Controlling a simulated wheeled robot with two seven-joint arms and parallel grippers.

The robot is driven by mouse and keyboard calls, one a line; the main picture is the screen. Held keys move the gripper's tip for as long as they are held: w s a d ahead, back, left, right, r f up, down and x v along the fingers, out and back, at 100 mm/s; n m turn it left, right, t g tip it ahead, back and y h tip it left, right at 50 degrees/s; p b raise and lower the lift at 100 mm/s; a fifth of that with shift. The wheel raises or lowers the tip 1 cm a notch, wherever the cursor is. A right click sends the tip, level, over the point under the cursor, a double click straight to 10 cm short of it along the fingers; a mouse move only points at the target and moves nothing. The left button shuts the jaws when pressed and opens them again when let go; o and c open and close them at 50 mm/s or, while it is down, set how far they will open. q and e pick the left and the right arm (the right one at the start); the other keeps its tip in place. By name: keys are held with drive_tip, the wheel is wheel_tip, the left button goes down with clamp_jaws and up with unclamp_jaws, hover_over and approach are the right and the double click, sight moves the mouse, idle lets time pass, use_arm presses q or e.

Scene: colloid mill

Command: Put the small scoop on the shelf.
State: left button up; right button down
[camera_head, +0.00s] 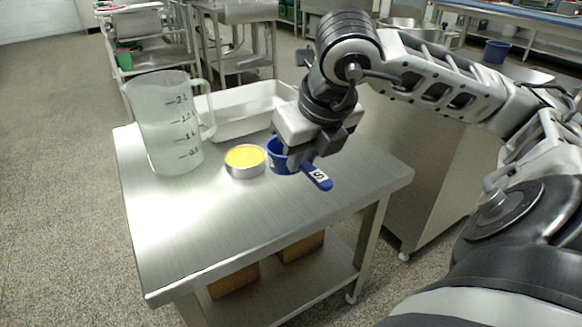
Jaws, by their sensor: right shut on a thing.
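A small blue scoop (318,178) with an "S" label on its handle is at the right part of the steel table (220,235). My right gripper (297,163) is shut on it from above, and its fingers hide part of the scoop between cup and handle. I cannot tell whether the scoop touches the tabletop. The table's lower shelf (290,288) shows below, with brown boxes on it. My left gripper is not in view.
A round tin with yellow content (245,161) stands close left of the scoop. A clear measuring jug (168,125) and a white tray (238,112) stand behind. The front tabletop is clear. A steel cabinet (425,185) stands right of the table.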

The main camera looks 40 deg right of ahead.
drive_tip(key=w+d+f, duration=0.1)
drive_tip(key=f, duration=0.1)
drive_tip(key=w+d+f+b, duration=0.1)
drive_tip(key=w+f, duration=0.1)
drive_tip(key=w+d+f+b, duration=0.1)
drive_tip(key=w+f, duration=0.1)
drive_tip(key=shift+w+f, duration=0.2)
drive_tip(key=shift+f, duration=0.15)
wheel_tip(320, 180, down, 3)
drive_tip(key=shift+r+b, duration=0.1)
drive_tip(key=shift+b, duration=0.7)
drive_tip(key=shift+f, duration=0.25)
drive_tip(key=shift+r, duration=0.15)
drive_tip(key=shift+f, duration=0.25)
drive_tip(key=c, duration=1.4)
unclamp_jaws()
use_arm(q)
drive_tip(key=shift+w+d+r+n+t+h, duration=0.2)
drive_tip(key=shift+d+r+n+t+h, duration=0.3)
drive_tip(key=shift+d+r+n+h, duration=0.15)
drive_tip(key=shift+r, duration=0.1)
use_arm(e)
drive_tip(key=shift+r, duration=0.15)
